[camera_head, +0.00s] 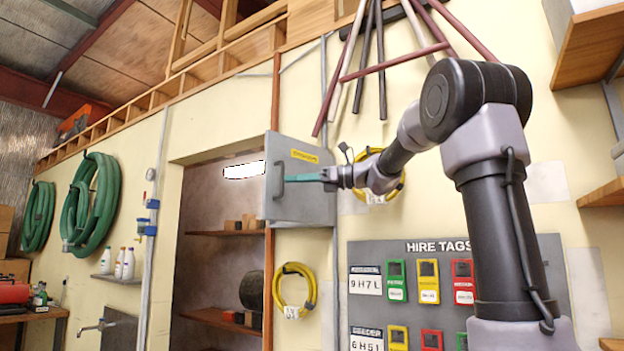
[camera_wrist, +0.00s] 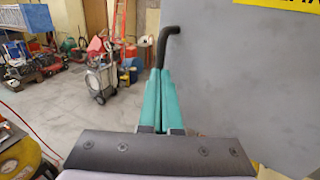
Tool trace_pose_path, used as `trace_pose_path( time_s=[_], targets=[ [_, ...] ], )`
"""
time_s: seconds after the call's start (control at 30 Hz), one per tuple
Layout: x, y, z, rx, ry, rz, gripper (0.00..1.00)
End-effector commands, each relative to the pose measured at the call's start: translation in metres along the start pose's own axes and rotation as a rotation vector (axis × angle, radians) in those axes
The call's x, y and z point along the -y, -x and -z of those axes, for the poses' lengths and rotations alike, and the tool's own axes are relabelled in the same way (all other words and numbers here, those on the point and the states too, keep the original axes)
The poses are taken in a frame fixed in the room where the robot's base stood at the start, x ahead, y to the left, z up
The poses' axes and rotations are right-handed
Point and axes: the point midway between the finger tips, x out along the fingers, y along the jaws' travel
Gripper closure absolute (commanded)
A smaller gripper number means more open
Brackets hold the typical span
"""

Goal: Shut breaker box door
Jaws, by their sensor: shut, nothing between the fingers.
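The breaker box door (camera_head: 310,205) is a grey panel with a yellow label, high on the wall in the head view. Its left part juts over the edge of the doorway, and its exact angle is hard to tell. A dark handle (camera_head: 279,181) is near its left edge. In the wrist view the door (camera_wrist: 255,90) fills the right side and the bent handle (camera_wrist: 168,42) rises just beyond my fingertips. My gripper (camera_head: 290,178) has teal fingers, shut and empty, pointing left at the handle. In the wrist view my gripper (camera_wrist: 159,74) hides the handle's lower part; contact cannot be told.
A doorway with shelves (camera_head: 225,232) opens left of the door. A yellow hose coil (camera_head: 295,290) hangs below, and another (camera_head: 385,178) hangs to the right behind my arm. A hire tags board (camera_head: 450,247) is lower right. Several poles (camera_head: 380,60) hang above.

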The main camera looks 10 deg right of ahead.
Motion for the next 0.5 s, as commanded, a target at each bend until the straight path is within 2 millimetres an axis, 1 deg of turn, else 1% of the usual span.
trace_pose_path(
  time_s=[0.03,0.07,0.37,0.43,0.5],
  targets=[
    [-0.001,-0.009,0.000,0.001,0.001,0.031,1.00],
    [0.001,-0.015,0.000,0.001,0.002,0.056,1.00],
    [0.027,-0.067,0.001,-0.001,-0.001,0.050,1.00],
    [0.032,-0.079,0.000,0.000,0.001,0.105,1.00],
    [0.040,-0.090,0.000,0.000,0.001,0.169,1.00]
  ],
)
